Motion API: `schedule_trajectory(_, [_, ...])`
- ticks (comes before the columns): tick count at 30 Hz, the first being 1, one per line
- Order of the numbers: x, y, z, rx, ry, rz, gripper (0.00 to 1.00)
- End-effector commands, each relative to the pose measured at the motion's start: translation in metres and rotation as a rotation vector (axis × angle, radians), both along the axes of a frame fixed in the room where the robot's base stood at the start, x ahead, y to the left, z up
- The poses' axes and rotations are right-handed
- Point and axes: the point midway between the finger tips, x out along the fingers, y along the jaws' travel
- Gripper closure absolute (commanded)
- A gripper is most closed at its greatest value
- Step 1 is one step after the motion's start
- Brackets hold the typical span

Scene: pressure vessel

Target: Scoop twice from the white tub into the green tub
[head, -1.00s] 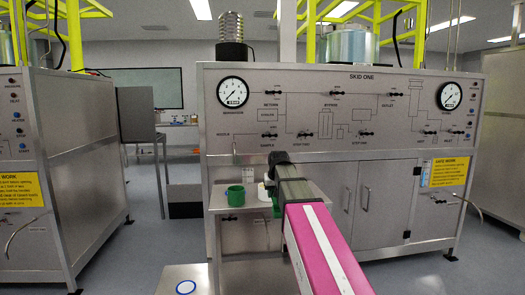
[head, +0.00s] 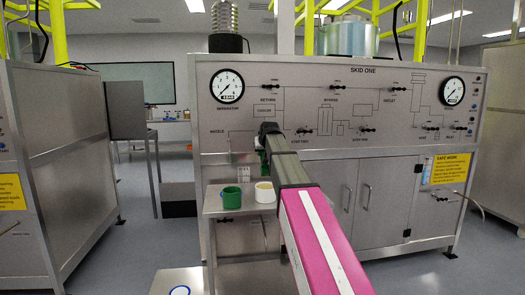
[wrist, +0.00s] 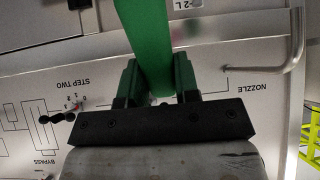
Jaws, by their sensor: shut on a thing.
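My gripper (wrist: 157,88) is shut on a long green thing, which looks like the scoop's handle (wrist: 143,35), in the wrist view. The gripper is above and near the white tub, in front of the panel. The scoop's bowl is out of sight, so I cannot tell whether it carries anything.
The SKID ONE panel (head: 335,110) with gauges and small black valve handles stands close behind the gripper. A bent metal nozzle pipe (wrist: 290,60) juts out in the wrist view. A low table (head: 172,282) with a blue ring is at the lower left.

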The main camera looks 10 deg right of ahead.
Motion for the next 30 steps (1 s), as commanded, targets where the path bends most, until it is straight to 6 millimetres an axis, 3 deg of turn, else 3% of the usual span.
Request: schedule_trajectory(30, [0.0, 0.0, -0.086, 0.0, 0.002, 0.0, 0.95])
